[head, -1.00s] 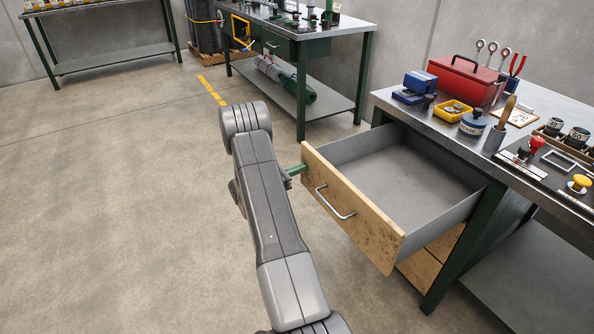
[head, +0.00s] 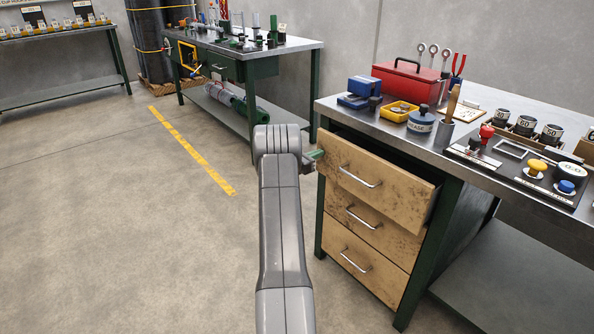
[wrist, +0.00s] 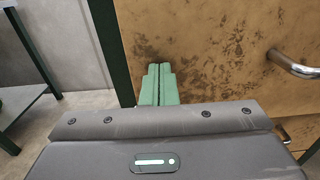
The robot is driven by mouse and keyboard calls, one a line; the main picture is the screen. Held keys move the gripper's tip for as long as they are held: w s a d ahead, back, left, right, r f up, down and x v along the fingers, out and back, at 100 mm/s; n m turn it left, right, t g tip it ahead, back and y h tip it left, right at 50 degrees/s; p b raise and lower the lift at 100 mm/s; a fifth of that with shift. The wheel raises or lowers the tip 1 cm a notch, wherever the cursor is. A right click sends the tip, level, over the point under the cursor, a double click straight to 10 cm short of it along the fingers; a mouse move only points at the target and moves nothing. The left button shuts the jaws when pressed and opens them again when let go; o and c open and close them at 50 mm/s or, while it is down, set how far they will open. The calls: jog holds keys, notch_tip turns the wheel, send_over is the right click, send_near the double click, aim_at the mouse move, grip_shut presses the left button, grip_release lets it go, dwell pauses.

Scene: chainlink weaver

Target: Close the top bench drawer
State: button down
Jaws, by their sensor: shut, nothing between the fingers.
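The top drawer (head: 385,182) has a worn wooden front with a metal bar handle (head: 360,177). It stands slightly out from the bench, its front proud of the two drawers below, with a narrow strip of its side showing at the right. My gripper (head: 316,157) is shut, its green fingers at the left end of this front. In the wrist view the shut fingers (wrist: 158,78) point at the wooden front (wrist: 220,40), close to or touching it; I cannot tell which. The handle (wrist: 292,66) is to their right.
The bench top (head: 335,108) holds a red toolbox (head: 408,90), a yellow tray (head: 399,111), a blue-lidded tin and a control panel. Two lower drawers (head: 360,262) sit flush. Another green bench (head: 250,62) stands behind at left. Floor at left is clear.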

aim_at(328, 148)
jog(key=b+x, duration=0.1)
jog(key=x, duration=0.5)
jog(key=shift+f, duration=0.1)
jog(key=shift+w+d, duration=0.1)
jog(key=shift+r, duration=0.4)
jog(key=shift+r, duration=0.1)
jog(key=shift+b, duration=0.3)
jog(key=shift+a+f, duration=0.25)
jog(key=v, duration=1.4)
jog(key=shift+f+p, duration=0.2)
jog(key=shift+p, duration=0.15)
jog(key=shift+d, duration=0.25)
